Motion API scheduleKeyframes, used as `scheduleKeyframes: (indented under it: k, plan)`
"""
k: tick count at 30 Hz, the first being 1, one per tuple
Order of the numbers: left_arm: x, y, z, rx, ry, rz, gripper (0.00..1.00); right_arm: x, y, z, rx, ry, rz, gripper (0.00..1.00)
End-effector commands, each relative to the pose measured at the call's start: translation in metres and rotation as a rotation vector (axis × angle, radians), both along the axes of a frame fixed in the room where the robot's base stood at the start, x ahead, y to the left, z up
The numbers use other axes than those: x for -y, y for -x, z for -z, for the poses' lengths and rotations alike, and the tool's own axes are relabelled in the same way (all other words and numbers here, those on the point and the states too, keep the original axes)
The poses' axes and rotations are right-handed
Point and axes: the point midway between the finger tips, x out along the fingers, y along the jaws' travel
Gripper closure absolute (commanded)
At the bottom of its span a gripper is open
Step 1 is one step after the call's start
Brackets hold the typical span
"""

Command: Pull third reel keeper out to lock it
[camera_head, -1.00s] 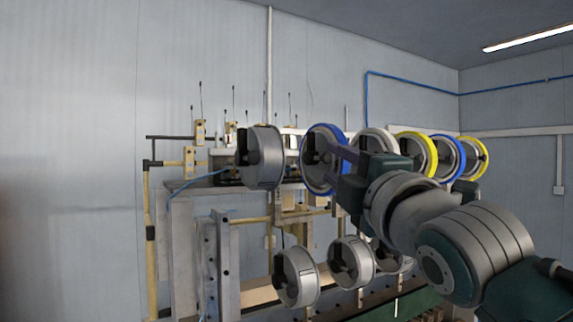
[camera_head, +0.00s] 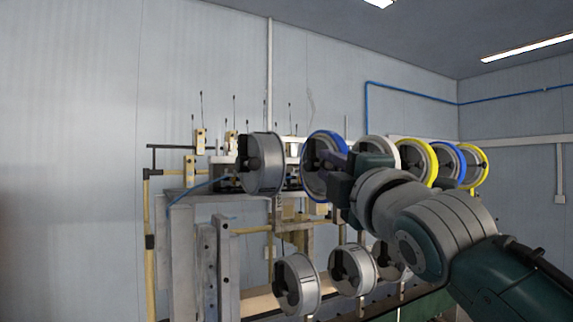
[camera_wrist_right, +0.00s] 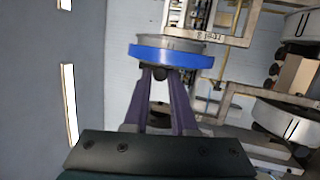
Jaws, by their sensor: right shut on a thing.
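The blue-rimmed reel (camera_head: 307,178) is second from the left in the upper row. Its dark keeper sits at the hub and is mostly hidden behind my gripper in the head view. My right gripper (camera_head: 326,160) is at the front of this reel. In the right wrist view, its two purple fingers (camera_wrist_right: 161,76) converge on the small dark keeper (camera_wrist_right: 160,73) in front of the blue rim (camera_wrist_right: 185,57), shut on it. I cannot tell how far out the keeper stands. My left gripper is not in view.
A grey reel (camera_head: 277,165) hangs just left of the blue one. A white reel (camera_head: 379,145), a yellow-rimmed reel (camera_head: 428,160) and others stand to the right, partly behind my arm. Several silver reels (camera_head: 307,285) hang below. The wall at left is bare.

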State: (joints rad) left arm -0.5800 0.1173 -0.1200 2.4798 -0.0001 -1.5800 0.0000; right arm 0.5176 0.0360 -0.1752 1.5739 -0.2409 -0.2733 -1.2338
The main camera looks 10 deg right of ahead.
Motion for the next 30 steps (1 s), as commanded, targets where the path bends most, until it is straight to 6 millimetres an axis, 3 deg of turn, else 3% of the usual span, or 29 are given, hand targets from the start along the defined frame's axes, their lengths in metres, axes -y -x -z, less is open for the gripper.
scheduleKeyframes:
  k: [11, 30]
  plan:
    - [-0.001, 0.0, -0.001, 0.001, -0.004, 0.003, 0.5, 0.0, 0.001, -0.001, 0.002, 0.0, 0.0, 1.0]
    - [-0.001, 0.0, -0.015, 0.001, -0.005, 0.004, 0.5, 0.008, 0.02, -0.001, 0.001, 0.002, 0.001, 1.0]
